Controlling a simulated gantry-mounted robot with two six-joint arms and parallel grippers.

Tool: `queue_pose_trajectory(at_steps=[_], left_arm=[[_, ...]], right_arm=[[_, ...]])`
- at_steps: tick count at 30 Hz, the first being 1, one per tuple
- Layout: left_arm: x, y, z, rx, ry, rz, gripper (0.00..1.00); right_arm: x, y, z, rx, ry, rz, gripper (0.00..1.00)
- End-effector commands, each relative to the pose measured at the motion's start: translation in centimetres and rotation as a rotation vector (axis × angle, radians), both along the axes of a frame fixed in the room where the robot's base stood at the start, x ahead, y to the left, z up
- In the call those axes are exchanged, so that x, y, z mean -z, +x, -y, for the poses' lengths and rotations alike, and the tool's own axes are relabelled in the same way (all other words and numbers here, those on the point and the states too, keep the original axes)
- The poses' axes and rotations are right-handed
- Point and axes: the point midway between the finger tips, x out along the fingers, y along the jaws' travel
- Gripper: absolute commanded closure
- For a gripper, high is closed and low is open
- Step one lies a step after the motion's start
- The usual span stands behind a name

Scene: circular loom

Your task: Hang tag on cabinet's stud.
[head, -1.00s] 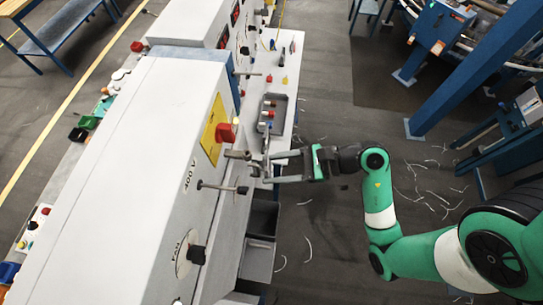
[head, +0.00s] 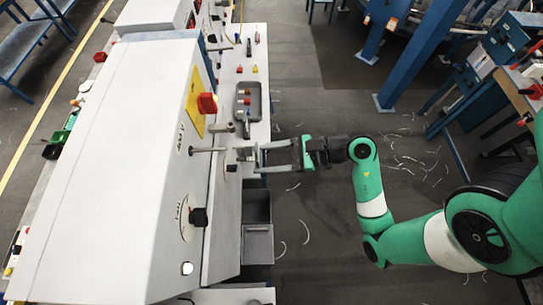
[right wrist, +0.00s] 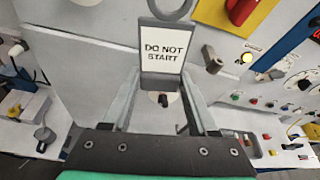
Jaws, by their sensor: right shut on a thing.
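The white tag (right wrist: 163,48) reads "DO NOT START" and has a grey frame with a ring (right wrist: 170,8) at its top, partly cut off by the picture edge. My right gripper (right wrist: 160,92) is shut on the tag's lower part, and the tag stands upright. In the head view my right gripper (head: 250,156) is beside the white cabinet's (head: 110,150) front face. A short grey stud (head: 222,128) sticks out below a red switch; it also shows right of the tag in the right wrist view (right wrist: 212,60). A longer thin rod (head: 207,150) sticks out lower down. My left gripper is not in view.
The red switch (head: 207,103) on a yellow plate and a black dial knob (head: 199,217) stick out from the cabinet face.

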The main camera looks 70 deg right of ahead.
Motion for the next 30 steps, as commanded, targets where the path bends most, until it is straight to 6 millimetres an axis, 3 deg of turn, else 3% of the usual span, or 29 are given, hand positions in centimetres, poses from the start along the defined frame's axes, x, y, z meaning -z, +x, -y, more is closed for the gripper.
queue_pose_trajectory(at_steps=[15, 30], left_arm=[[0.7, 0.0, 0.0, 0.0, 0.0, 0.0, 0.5], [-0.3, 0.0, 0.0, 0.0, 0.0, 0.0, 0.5]], right_arm=[[0.1, 4.2, -2.2, -0.003, -0.001, 0.002, 1.0], [-0.5, 4.2, -2.1, 0.0, 0.001, 0.0, 1.0]])
